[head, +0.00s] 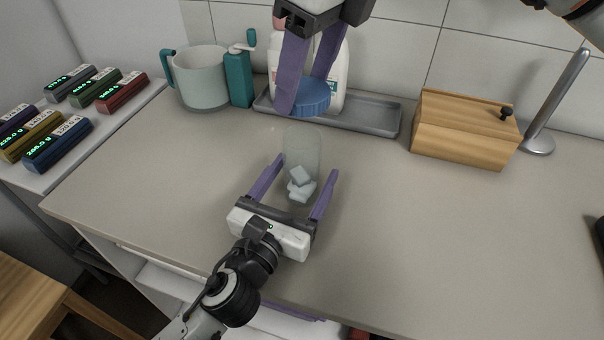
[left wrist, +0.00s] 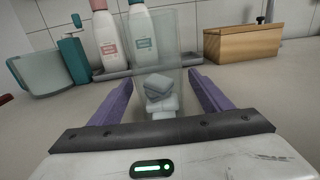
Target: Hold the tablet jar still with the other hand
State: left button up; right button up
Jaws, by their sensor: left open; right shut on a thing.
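The tablet jar (head: 303,150) is a clear, lidless container with several pale tablets (head: 301,182) at its bottom. It stands upright on the counter. My left gripper (head: 306,166) is open, with one purple finger on each side of the jar; a gap shows on both sides. In the left wrist view the jar (left wrist: 161,50) stands between the fingers of my left gripper (left wrist: 162,82). My right gripper (head: 307,92) is shut on a round blue lid (head: 311,98), held above and behind the jar.
A grey tray (head: 372,116) with white bottles (head: 341,80) stands behind the jar. A teal-handled jug (head: 202,80) and a teal grinder (head: 239,80) are at back left. A wooden box (head: 466,130) and a metal stand (head: 556,100) are at right.

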pick_arm(q)
jog(key=c, duration=1.6)
pick_arm(e)
jog(key=shift+s+d+x, duration=0.15)
jog(key=shift+x, duration=0.65)
jog(key=shift+s+d+x, duration=0.1)
jog(key=shift+d+x, duration=0.05)
jog(key=shift+x, duration=0.65)
jog(key=shift+s+d+x, duration=0.15)
jog(key=shift+x, duration=0.7)
jog(key=shift+f, duration=0.3)
jog(key=shift+f, duration=0.75)
jog(key=shift+f, duration=0.5)
